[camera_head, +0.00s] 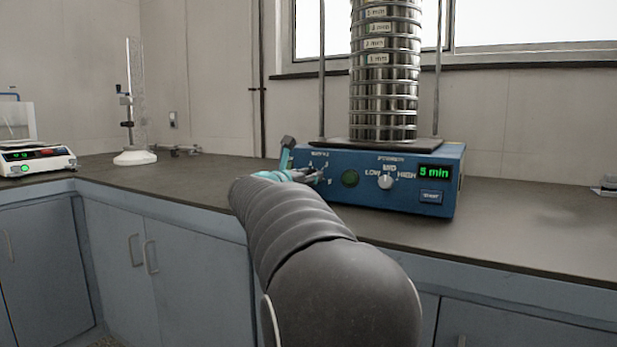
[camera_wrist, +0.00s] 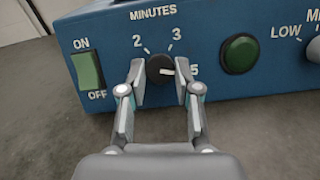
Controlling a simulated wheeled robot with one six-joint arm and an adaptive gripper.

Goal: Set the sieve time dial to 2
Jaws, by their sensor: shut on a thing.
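The minutes dial (camera_wrist: 158,68) is a small black knob with a white pointer on the blue sieve shaker's front panel. In the wrist view its pointer is turned right, toward the 5. The marks 2 and 3 show above it. The shaker (camera_head: 355,200) carries a green display (camera_head: 434,172) reading "5 min". My gripper (camera_wrist: 160,80) is shut on the dial, one finger on each side. In the head view my gripper (camera_head: 306,174) is at the panel's left end and largely covers the dial.
The on/off switch (camera_wrist: 87,70) is left of the dial, and a round green button (camera_wrist: 239,53) is right of it. The strength knob (camera_head: 386,181) is farther right. A sieve stack (camera_head: 384,90) stands on the shaker.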

